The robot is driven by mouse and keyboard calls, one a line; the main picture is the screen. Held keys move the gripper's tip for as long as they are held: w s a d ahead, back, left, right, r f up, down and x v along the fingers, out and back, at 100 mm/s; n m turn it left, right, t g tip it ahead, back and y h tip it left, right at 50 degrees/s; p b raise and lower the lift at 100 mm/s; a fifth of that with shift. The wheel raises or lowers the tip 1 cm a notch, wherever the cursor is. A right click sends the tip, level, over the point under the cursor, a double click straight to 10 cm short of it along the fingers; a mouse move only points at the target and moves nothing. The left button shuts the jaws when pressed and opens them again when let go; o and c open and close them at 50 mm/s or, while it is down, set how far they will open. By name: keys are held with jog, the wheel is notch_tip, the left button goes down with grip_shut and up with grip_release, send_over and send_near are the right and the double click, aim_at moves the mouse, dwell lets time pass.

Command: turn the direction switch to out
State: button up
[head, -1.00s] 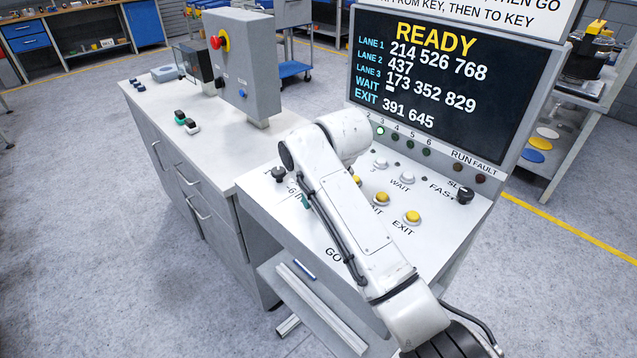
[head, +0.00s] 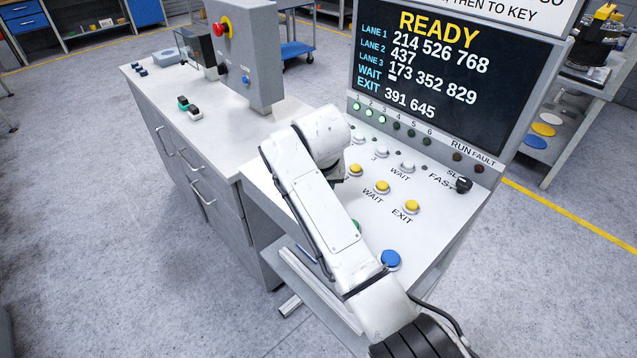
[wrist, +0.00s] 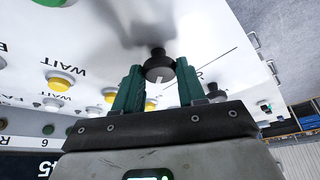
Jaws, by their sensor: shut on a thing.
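A black knob (wrist: 158,68), which I take to be the direction switch, stands on the white sloping panel (wrist: 215,35) in the wrist view. My gripper (wrist: 159,77) has its two green fingers on either side of this knob and is shut on it. A thin dark line runs on the panel to the right of the knob. The setting the knob points to cannot be read. In the head view my arm hides both the knob and my gripper.
Yellow WAIT (head: 382,187) and EXIT (head: 411,206) buttons, a blue button (head: 390,259) and a black speed knob (head: 463,184) share the panel. The screen (head: 437,65) behind reads READY. A counter (head: 225,140) with a grey control box (head: 254,55) stands to the left.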

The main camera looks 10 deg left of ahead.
jog(key=o, duration=1)
jog(key=shift+o, duration=0.2)
jog(key=shift+r, duration=0.1)
jog(key=a+b+v, duration=0.1)
jog(key=v, duration=0.9)
jog(key=shift+s+d+r, duration=0.2)
jog(key=shift+d+r, duration=0.05)
jog(key=shift+d, duration=0.25)
